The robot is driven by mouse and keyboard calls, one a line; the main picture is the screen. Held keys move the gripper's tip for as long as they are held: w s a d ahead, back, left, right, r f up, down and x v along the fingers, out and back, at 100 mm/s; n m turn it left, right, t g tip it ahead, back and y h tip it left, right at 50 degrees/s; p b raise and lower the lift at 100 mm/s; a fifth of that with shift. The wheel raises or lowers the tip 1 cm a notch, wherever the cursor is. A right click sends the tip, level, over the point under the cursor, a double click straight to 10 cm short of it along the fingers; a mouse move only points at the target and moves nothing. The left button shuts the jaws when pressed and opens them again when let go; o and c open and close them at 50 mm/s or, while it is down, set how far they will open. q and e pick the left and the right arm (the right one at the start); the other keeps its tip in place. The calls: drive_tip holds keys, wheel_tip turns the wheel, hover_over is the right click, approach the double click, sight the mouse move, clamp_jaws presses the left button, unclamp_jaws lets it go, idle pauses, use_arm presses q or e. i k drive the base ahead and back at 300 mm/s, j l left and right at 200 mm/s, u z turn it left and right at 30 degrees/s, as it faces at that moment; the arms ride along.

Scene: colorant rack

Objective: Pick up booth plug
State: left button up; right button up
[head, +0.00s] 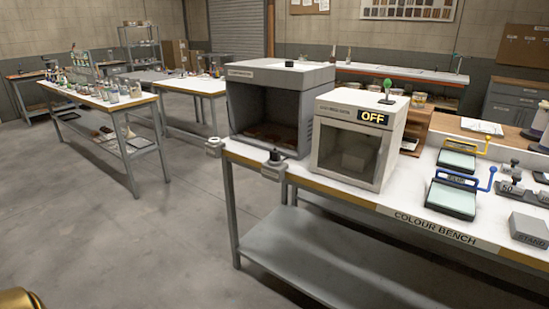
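A dark grey plug-like piece (273,158) with a knob on top stands at the left front corner of the colour bench, in front of the large grey booth (233,97). It looks like the booth plug, but it is too small to be sure. A pale ring-shaped piece (213,146) sits at the bench's left edge, apart from the dark piece. The large booth is open at the front, with a dark interior. Neither of my grippers shows in the head view.
A smaller white cabinet (392,133) reading OFF stands right of the booth. Two framed trays with blue and yellow handles (457,192) and weights lie farther right on the colour bench (405,208). A table with bottles (95,98) stands at left. The floor between is clear.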

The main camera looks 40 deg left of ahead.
sight(276, 154)
drive_tip(key=u, duration=0.4)
drive_tip(key=j+u, duration=0.1)
drive_tip(key=u, duration=0.25)
drive_tip(key=j+u, duration=0.1)
drive_tip(key=u, duration=0.65)
drive_tip(key=i+j+z, duration=0.1)
drive_tip(key=i+j, duration=0.1)
